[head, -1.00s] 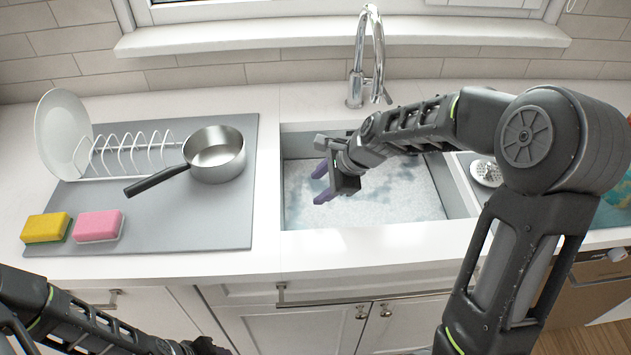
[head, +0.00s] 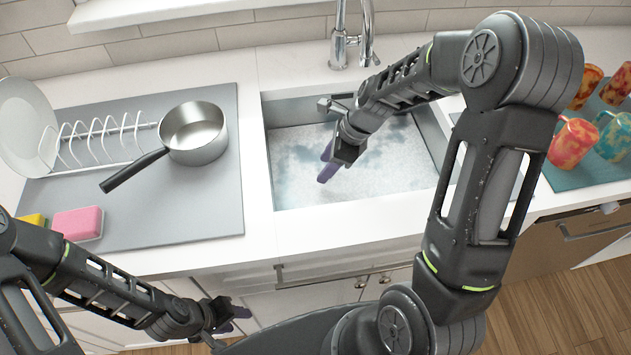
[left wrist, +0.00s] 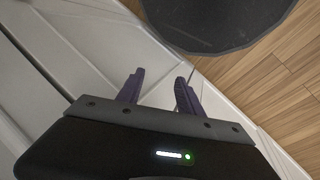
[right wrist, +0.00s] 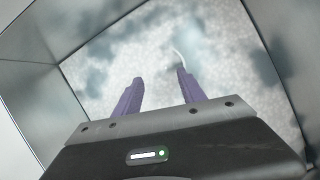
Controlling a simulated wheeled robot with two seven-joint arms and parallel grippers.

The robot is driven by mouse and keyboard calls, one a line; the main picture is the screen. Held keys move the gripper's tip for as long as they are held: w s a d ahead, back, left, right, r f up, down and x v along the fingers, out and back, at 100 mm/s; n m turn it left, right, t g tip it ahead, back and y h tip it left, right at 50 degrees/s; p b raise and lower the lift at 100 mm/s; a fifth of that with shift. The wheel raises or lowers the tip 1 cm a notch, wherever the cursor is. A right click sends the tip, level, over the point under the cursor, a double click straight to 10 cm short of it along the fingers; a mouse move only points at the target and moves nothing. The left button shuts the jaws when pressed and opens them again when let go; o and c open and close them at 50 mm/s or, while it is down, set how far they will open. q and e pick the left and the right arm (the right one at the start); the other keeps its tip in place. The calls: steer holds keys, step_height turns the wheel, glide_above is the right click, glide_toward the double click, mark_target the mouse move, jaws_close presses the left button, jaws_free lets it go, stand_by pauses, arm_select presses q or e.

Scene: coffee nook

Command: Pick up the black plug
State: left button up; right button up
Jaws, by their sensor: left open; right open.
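The black plug cannot be made out in any view. The sink (head: 278,185) holds cloudy water with pale foam (head: 385,178), which hides its floor. My right gripper (head: 328,165) is open, with its purple fingers pointing down into the sink, over or at the foam. In the right wrist view my right gripper (right wrist: 159,77) has nothing between its fingers. A thin pale curved strand (right wrist: 181,62) shows near its right fingertip. My left gripper (head: 240,318) is open and empty in front of the lower cabinets; it also shows in the left wrist view (left wrist: 162,74).
A grey mat (head: 210,215) left of the sink carries a steel saucepan (head: 193,134), a white rack (head: 100,140) with a plate (head: 20,125), and pink (head: 77,224) and yellow (head: 32,219) sponges. The faucet (head: 352,45) stands behind the sink. Several colourful mugs (head: 576,142) stand at right.

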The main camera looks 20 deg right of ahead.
steer(key=shift+f, duration=0.15)
steer(key=x, duration=0.5)
steer(key=shift+w, duration=0.1)
steer(key=shift+c, duration=0.5)
jaws_close()
stand_by(0.4)
